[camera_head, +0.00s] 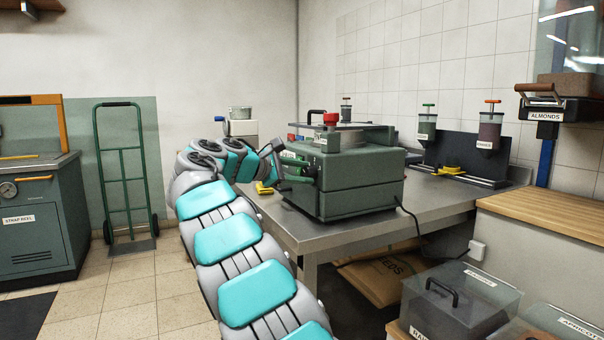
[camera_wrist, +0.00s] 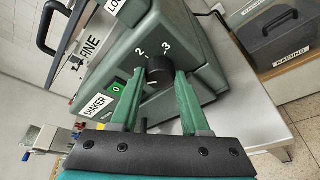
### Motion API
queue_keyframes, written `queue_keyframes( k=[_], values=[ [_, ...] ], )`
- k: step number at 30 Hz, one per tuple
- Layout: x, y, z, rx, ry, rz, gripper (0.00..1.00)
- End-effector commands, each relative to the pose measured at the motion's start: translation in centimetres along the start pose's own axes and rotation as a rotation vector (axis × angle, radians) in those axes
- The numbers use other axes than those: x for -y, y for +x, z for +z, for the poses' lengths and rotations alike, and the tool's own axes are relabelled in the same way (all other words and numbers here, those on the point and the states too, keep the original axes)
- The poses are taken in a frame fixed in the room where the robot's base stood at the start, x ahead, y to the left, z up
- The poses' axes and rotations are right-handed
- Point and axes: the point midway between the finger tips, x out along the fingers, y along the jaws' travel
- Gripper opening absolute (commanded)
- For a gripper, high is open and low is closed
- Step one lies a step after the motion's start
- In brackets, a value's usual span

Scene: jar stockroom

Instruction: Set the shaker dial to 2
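The shaker is a green box-shaped machine (camera_head: 350,182) on the metal table, with a SHAKER label (camera_wrist: 95,105) on its front. Its round black dial (camera_wrist: 159,74) shows in the wrist view, with a 2 and a 3 printed above it. The dial's pointer is not clear. My gripper (camera_wrist: 160,78) has its two green fingers on either side of the dial, and the dial about fills the gap between the tips. I cannot tell whether they press on it. In the head view my gripper (camera_head: 298,172) is at the machine's front left, with the dial hidden.
The metal table (camera_head: 425,200) has free room to the right of the machine, before the jar dispensers (camera_head: 427,125). A yellow object (camera_head: 264,188) lies near its left edge. A cable runs from the machine's right. Lidded bins (camera_head: 455,300) stand at lower right. A green hand truck (camera_head: 125,170) leans at the left wall.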

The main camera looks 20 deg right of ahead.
Motion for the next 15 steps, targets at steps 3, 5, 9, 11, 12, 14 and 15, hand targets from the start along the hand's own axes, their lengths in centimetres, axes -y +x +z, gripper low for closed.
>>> queue_keyframes(
  k=[3, 5, 9, 11, 12, 14, 15],
  values=[
    [0.02, 0.01, -0.01, 0.000, 0.000, -0.001, 0.31],
    [0.03, 0.01, -0.01, 0.000, 0.000, -0.001, 0.24],
    [0.03, 0.01, -0.01, 0.000, 0.000, -0.001, 0.08],
    [0.04, 0.01, -0.01, 0.000, 0.000, -0.001, 0.01],
    [0.04, 0.01, -0.01, 0.000, 0.000, -0.001, 0.00],
    [0.04, 0.01, -0.01, 0.000, 0.000, -0.001, 0.00],
    [0.04, 0.00, -0.02, 0.000, 0.000, -0.001, 0.00]
  ],
)
